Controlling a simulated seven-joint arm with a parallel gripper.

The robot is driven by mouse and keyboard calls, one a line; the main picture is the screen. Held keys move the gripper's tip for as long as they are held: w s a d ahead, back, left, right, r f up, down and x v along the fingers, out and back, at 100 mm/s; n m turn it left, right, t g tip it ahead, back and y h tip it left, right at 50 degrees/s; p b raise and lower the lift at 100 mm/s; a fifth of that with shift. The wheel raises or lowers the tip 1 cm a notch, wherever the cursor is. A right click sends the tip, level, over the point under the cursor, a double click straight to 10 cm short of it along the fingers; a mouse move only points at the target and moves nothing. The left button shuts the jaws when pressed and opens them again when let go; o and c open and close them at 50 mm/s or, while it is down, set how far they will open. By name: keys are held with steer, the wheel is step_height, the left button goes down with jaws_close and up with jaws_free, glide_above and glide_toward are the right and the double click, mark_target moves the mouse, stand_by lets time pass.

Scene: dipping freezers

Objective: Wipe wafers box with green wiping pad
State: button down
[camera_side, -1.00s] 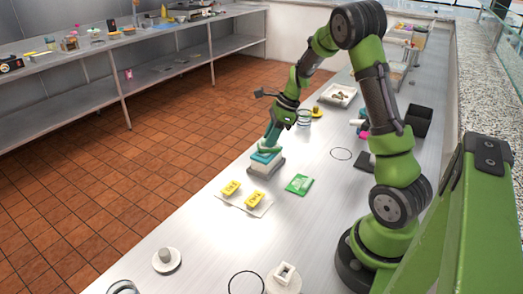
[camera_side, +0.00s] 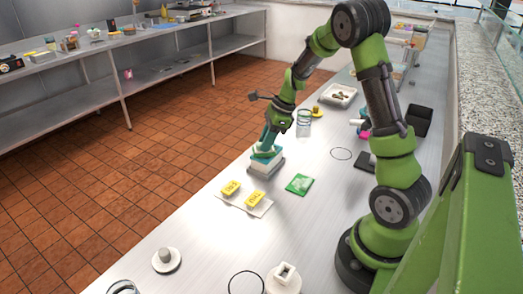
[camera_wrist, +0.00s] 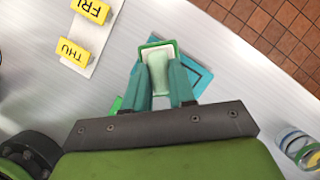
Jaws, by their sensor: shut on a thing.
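The green wiping pad (camera_wrist: 171,47) has a pale handle. My gripper (camera_wrist: 160,75) is shut on that handle in the wrist view. My fingers and the pad hide much of the top.
A green packet (camera_side: 299,184) lies right of the box. Yellow blocks (camera_side: 230,188) sit on a white strip in front. A clear glass (camera_side: 304,123) stands behind. The counter's left edge is close to the box. Bare counter lies at the front middle.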

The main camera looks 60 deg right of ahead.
steer(key=shift+a, duration=0.85)
steer(key=shift+d+f, duration=0.15)
steer(key=shift+d, duration=0.9)
steer(key=shift+d+f, duration=0.1)
steer(key=shift+d, duration=0.9)
steer(key=shift+s+d, duration=0.15)
steer(key=shift+d, duration=0.55)
steer(key=shift+s+d, duration=0.15)
steer(key=shift+d, duration=0.55)
step_height(320, 180, up, 7)
steer(key=shift+w+r, duration=0.2)
steer(key=shift+a, duration=0.15)
